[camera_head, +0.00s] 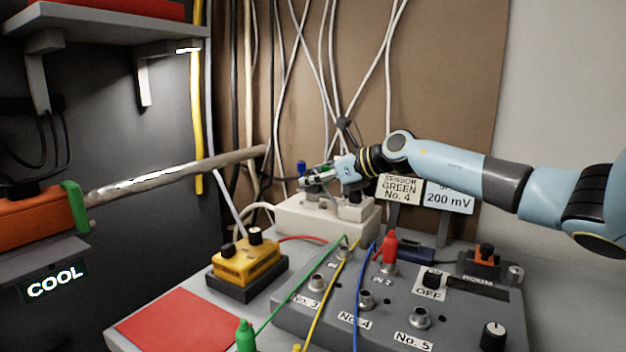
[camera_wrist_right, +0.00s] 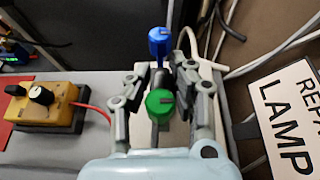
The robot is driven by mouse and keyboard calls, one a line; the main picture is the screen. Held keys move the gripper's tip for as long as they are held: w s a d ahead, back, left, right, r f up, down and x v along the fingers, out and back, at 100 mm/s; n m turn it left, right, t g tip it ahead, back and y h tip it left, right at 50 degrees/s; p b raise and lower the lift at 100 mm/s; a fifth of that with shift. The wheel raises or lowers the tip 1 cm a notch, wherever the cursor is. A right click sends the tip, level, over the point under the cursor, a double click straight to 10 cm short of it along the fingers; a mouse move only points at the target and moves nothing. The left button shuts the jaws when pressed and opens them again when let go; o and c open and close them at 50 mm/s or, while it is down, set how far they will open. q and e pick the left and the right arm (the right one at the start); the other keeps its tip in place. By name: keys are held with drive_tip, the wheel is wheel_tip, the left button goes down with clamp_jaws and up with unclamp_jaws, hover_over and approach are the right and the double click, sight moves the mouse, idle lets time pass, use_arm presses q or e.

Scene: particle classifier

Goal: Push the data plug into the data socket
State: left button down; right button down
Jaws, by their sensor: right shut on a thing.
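My right gripper (camera_head: 318,178) is over the white box (camera_head: 290,218) at the back of the table. In the right wrist view the gripper (camera_wrist_right: 165,75) is shut on a dark part with a green round end (camera_wrist_right: 160,105). A blue cylinder (camera_wrist_right: 159,42) stands just past the fingertips; it also shows in the head view (camera_head: 301,168). No label marks the data plug or data socket, so I cannot tell which these are. The fingers hide where the held part meets the box. My left gripper is not in view.
A grey console (camera_head: 330,335) with several sockets, a red plug (camera_head: 389,247) and wires fills the front. A yellow box (camera_head: 245,263) stands to the left, a red mat (camera_head: 175,320) before it. A rod (camera_head: 180,177) juts out from the left. Cables hang behind.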

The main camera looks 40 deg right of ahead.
drive_tip(key=shift+f+b, duration=0.35)
drive_tip(key=shift+f, duration=0.1)
drive_tip(key=shift+r, duration=0.15)
drive_tip(key=shift+r+p, duration=0.3)
drive_tip(key=shift+p, duration=0.05)
idle(0.5)
